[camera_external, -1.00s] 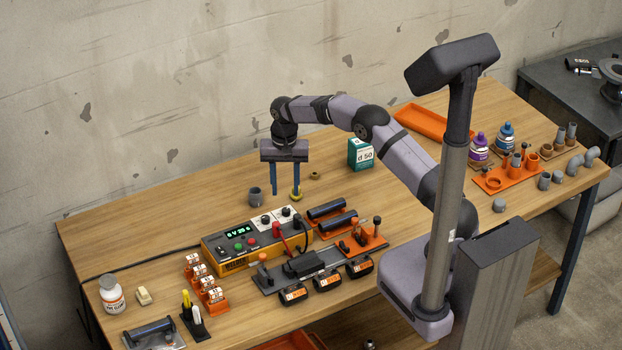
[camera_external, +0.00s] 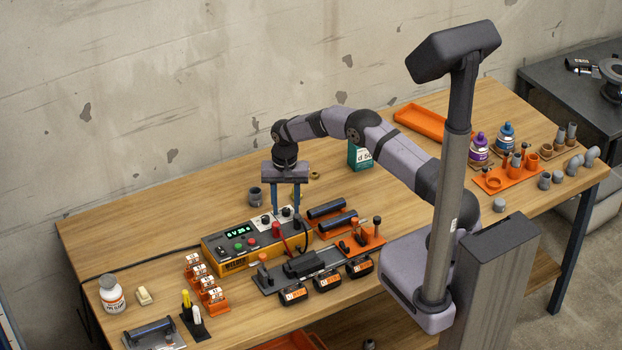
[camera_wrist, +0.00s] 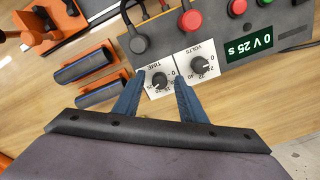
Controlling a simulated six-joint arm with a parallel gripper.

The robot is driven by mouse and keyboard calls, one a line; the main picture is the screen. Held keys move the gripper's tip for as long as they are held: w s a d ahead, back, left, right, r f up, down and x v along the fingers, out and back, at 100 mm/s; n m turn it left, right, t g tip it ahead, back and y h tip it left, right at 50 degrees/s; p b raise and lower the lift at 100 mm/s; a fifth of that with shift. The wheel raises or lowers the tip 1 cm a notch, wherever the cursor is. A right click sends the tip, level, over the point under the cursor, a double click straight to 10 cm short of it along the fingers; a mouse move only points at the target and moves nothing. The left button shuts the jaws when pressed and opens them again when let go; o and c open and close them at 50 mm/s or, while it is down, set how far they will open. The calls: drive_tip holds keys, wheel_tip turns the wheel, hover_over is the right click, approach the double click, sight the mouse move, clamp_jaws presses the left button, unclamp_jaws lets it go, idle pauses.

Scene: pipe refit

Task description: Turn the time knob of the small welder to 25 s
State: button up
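The small welder (camera_external: 238,262) is an orange and grey box on the bench, with its white dial plates at its right end. In the wrist view the black time knob (camera_wrist: 159,81) sits on the plate marked TIME, beside the volts knob (camera_wrist: 198,66). The welder's green display (camera_wrist: 249,48) appears upside down and reads 0 V 25 s. My gripper (camera_wrist: 161,77) has its blue fingers apart, one on each side of the time knob, with visible gaps. In the external view my gripper (camera_external: 285,211) points down at the dial plates. Contact with the knob cannot be told.
A red plug (camera_wrist: 190,20) and a dark plug (camera_wrist: 138,43) with cables stand close to the dials. Dark pipes in orange holders (camera_wrist: 84,66) lie beside the welder. A grey cup (camera_external: 255,196) stands behind it. The bench's back left is clear.

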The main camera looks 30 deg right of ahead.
sight(286, 210)
clamp_jaws()
drive_tip(key=shift+f+n+b, duration=0.1)
drive_tip(key=shift+n+b, duration=0.3)
drive_tip(key=shift+b, duration=0.15)
drive_tip(key=shift+n, duration=0.3)
unclamp_jaws()
drive_tip(key=shift+r+b, duration=1.4)
drive_tip(key=shift+r, duration=2.4)
